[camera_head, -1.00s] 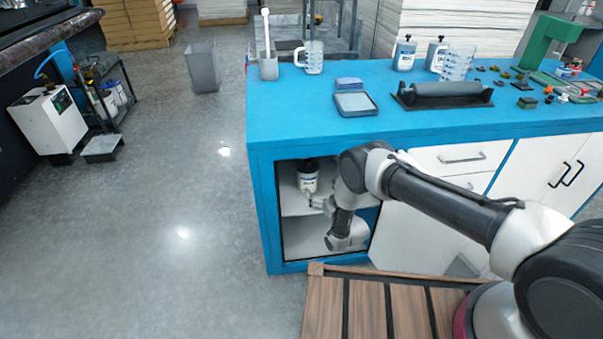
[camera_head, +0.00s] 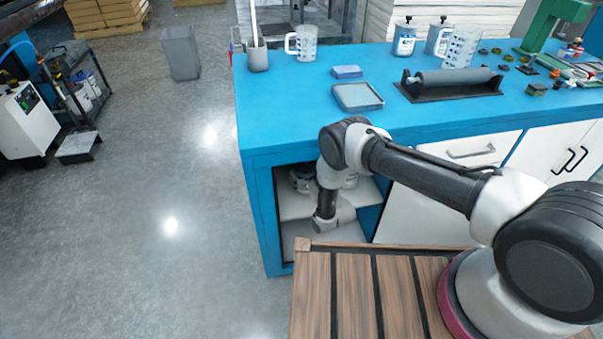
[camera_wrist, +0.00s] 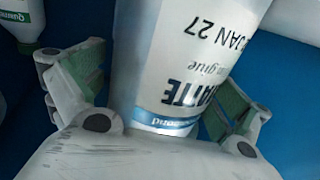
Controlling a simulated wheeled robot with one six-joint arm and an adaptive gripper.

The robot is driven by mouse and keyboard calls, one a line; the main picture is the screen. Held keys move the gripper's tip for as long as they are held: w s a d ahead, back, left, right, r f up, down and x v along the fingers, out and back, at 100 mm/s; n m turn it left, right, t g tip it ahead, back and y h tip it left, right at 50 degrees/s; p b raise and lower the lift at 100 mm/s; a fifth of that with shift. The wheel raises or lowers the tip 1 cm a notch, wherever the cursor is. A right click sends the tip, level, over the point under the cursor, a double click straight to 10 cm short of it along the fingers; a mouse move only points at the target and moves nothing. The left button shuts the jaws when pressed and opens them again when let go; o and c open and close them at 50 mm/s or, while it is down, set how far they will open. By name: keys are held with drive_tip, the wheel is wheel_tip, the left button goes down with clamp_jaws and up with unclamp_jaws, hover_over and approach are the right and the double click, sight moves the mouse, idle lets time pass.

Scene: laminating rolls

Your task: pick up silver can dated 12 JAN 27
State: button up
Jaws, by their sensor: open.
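A pale grey-white can (camera_wrist: 178,75) with a blue band fills the middle of the wrist view. Its label shows upside down, with "JAN 27", "glue" and part of "MATTE"; the day number is not clearly readable. My gripper (camera_wrist: 155,90) is open, with one green-padded finger on each side of the can. I cannot tell whether either pad touches it. In the head view my wrist reaches into the open cabinet bay (camera_head: 292,243) under the blue bench, and my arm hides most of the can.
Another white container (camera_wrist: 22,20) with a green label stands at the left in the wrist view. The blue bench top (camera_head: 290,110) carries mugs, a roller on a stand (camera_head: 450,80) and a tray (camera_head: 358,97). The bay's walls and shelf are close around my gripper.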

drive_tip(key=c, duration=1.9)
drive_tip(key=shift+c, duration=1.3)
drive_tip(key=shift+r, duration=0.15)
